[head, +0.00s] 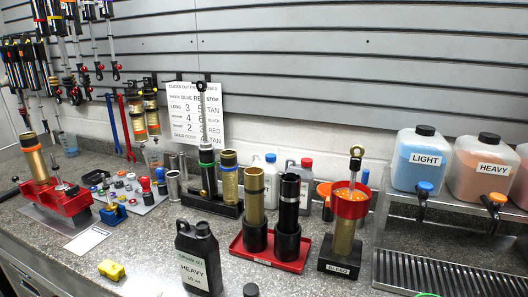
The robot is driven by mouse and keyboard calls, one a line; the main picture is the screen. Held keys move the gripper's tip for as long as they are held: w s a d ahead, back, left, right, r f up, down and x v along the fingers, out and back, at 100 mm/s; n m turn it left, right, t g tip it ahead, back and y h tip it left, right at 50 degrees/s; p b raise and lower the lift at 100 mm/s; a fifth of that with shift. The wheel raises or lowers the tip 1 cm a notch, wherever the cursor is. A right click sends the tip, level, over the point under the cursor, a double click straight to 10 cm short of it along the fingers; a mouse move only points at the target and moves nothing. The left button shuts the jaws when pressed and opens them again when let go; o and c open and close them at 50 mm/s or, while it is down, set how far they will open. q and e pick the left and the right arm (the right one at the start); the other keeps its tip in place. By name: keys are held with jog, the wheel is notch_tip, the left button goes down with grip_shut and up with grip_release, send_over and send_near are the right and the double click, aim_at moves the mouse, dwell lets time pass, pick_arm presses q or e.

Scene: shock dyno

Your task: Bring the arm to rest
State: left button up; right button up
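Neither of my arms nor grippers shows in the head view, so whether each is open or shut is hidden. The grey speckled workbench (150,255) fills the lower part of the view with shock parts and bottles standing on it.
A black HEAVY oil bottle (199,262) stands near the front. Behind it are a red tray (252,255) with upright cylinders and a BLEED stand (340,258). Right are dispenser tanks (419,161) over a drip grate (450,275). A red vise (68,200) stands left. Some front-left bench is clear.

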pick_arm(q)
jog(key=s+f+n+g+y, duration=0.2)
jog(key=s+f+n+g, duration=0.6)
jog(key=f+n, duration=0.55)
jog(key=s+d+f+n+g+h, duration=0.3)
jog(key=s+d+f+n+g, duration=0.25)
jog(key=s+d+n, duration=0.4)
jog(key=s+a+f, duration=0.1)
jog(key=s+f, duration=0.2)
jog(key=f, duration=1.1)
jog(key=s+a+f, duration=0.1)
jog(key=s+f, duration=0.1)
jog(key=f, duration=1.1)
jog(key=s+a+f+g, duration=0.1)
jog(key=s+a+f, duration=0.1)
jog(key=s+f, duration=1.2)
jog(key=shift+s+a+f, duration=0.25)
jog(key=shift+s+a, duration=0.15)
jog(key=shift+s, duration=0.85)
